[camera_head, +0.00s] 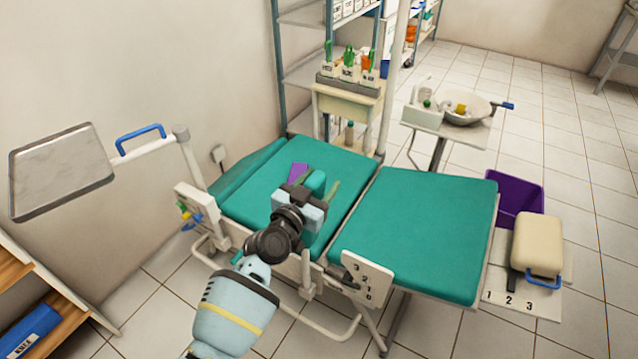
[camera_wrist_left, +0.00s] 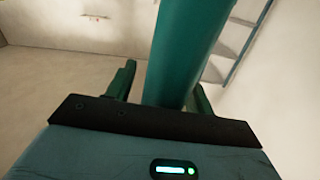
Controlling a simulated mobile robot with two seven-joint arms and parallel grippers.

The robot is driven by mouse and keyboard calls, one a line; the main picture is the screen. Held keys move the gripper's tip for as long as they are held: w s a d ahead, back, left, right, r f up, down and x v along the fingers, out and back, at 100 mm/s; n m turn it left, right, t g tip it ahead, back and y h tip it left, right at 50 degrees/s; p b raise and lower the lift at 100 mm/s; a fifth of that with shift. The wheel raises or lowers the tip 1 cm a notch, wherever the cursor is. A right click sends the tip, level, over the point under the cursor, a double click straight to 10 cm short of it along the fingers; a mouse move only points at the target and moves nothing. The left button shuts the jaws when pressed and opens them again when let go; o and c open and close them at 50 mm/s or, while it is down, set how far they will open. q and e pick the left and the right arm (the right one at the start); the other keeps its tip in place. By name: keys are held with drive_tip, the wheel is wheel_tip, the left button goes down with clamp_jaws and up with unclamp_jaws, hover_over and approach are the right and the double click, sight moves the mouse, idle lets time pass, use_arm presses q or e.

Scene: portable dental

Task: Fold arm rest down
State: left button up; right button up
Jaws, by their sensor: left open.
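The arm rest is a teal padded bar. In the left wrist view it (camera_wrist_left: 187,45) rises between the two green fingers of my left gripper (camera_wrist_left: 163,78). In the head view its rounded end (camera_head: 316,182) shows just past the gripper, above the dental chair. My left gripper (camera_head: 320,187) is open there, with one finger on each side of the arm rest. Gaps show beside the pad in the wrist view, wider on the left. The gripper body hides the lower part of the arm rest and its hinge. My right gripper is in neither view.
The teal chair has a seat pad (camera_head: 415,235) and a numbered side plate (camera_head: 366,278). A tray (camera_head: 62,172) on a blue-handled arm stands at the left. A basin (camera_head: 462,106) stands behind.

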use_arm(q)
drive_tip(key=shift+c, duration=0.8)
clamp_jaws()
drive_tip(key=shift+w, duration=0.1)
